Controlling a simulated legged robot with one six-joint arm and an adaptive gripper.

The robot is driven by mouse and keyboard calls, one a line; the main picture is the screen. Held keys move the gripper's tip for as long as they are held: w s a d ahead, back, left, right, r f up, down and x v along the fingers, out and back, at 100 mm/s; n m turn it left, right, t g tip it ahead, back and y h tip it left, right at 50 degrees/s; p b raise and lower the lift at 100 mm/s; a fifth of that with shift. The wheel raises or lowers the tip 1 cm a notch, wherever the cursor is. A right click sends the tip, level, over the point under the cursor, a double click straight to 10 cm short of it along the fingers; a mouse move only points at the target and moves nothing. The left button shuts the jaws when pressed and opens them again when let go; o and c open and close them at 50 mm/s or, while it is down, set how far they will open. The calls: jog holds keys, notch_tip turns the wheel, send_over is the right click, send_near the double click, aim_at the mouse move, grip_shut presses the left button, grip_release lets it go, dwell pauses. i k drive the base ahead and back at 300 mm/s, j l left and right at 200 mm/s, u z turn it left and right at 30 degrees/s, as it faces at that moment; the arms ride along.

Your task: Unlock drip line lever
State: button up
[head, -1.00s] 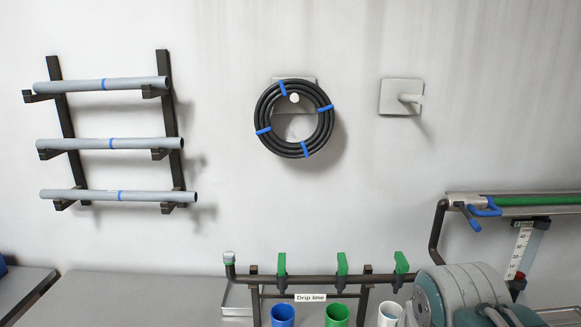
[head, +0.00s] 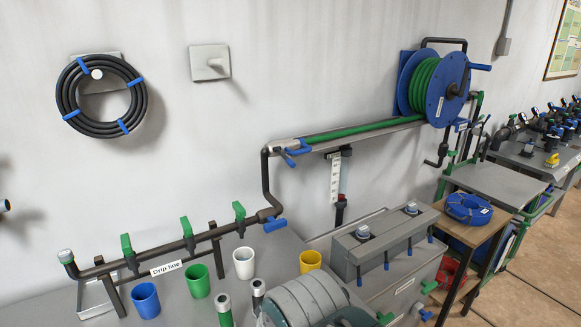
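The drip line is a dark pipe (head: 155,247) on a stand over the bench at lower left. It carries a white "Drip line" label (head: 166,268). Three green levers stand upright on it: left (head: 127,245), middle (head: 187,228) and right (head: 239,211). A blue lever (head: 275,224) sits at the pipe's right end, by the riser. I cannot tell from this view which lever is locked. Part of my arm shows at the bottom centre; my gripper is not in view.
Blue (head: 145,300), green (head: 198,281), white (head: 243,263) and yellow (head: 310,261) cups stand in front of the pipe. A grey box (head: 385,243) with blue levers is to the right. A hose reel (head: 421,88) hangs on the wall. Open floor (head: 530,275) lies at right.

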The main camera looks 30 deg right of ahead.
aim_at(289, 161)
jog(key=k+z, duration=0.2)
jog(key=z, duration=0.2)
jog(key=k+l+z, duration=0.1)
jog(key=k+z, duration=0.15)
jog(key=z, duration=0.15)
jog(key=j+z, duration=0.25)
jog(key=j, duration=0.2)
jog(key=k+j+z, duration=0.2)
jog(key=j, duration=0.2)
jog(key=k+j+z, duration=0.1)
jog(key=j+z, duration=0.15)
jog(key=j, duration=0.2)
jog(key=k+j, duration=0.1)
jog(key=j, duration=0.25)
jog(key=k+j, duration=0.15)
jog(key=j, duration=0.2)
jog(key=i+l+u, duration=0.2)
jog(key=i+l, duration=0.2)
jog(key=l, duration=0.2)
jog(key=i+l+u, duration=0.2)
jog(key=i+l, duration=0.15)
jog(key=l, duration=0.3)
jog(key=i+l+u, duration=0.1)
jog(key=l, duration=0.2)
jog(key=i+l+u, duration=0.15)
jog(key=l, duration=0.2)
jog(key=i+l+u, duration=0.1)
jog(key=l, duration=0.3)
jog(key=i, duration=0.1)
